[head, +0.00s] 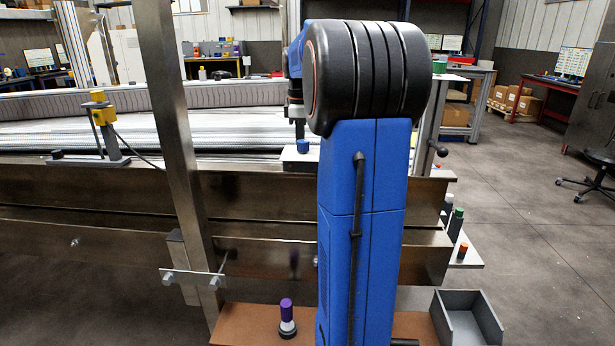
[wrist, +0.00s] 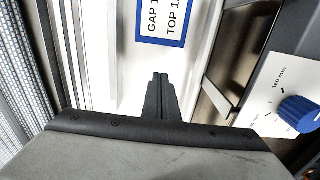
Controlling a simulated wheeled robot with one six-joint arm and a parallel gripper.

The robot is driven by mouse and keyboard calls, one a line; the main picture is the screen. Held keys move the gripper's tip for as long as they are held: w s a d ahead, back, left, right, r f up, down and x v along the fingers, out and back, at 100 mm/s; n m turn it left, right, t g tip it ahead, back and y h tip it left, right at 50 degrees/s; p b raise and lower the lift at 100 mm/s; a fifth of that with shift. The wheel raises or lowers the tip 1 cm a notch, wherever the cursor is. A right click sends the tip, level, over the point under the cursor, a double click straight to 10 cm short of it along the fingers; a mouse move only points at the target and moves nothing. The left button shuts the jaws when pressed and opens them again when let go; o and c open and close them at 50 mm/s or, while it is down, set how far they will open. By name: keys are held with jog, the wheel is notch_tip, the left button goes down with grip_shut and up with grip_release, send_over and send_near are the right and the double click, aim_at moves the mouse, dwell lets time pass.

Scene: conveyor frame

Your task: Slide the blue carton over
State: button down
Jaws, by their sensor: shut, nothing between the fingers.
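I cannot make out a blue carton in either view. My gripper (wrist: 160,78) is shut and empty in the wrist view, its dark fingers together over a white surface. A white label with a blue border (wrist: 163,22) lies just beyond the fingertips; its text reads "GAP 1" and "TOP 1", cut off at the edge. In the head view my gripper (head: 299,128) shows as a narrow dark shape left of my blue arm, above the white plate by the conveyor. My arm hides part of the conveyor there.
A blue knob (wrist: 298,112) on a white scale plate is at the right of the wrist view. The conveyor (head: 230,133) runs behind a steel post (head: 172,120). A yellow-topped sensor stand (head: 100,120), purple-topped cylinder (head: 287,312) and grey bin (head: 462,325) stand around.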

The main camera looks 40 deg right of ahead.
notch_tip(320, 180, down, 10)
jog(key=shift+a+r, duration=0.1)
jog(key=shift+r, duration=0.1)
jog(key=shift+s+d+f, duration=0.2)
jog(key=shift+s+d, duration=1.15)
jog(key=shift+s, duration=0.1)
jog(key=s+d, duration=0.6)
jog(key=s, duration=0.1)
jog(key=s+d, duration=0.3)
jog(key=s, duration=0.1)
jog(key=shift+d, duration=0.15)
jog(key=shift+w, duration=0.2)
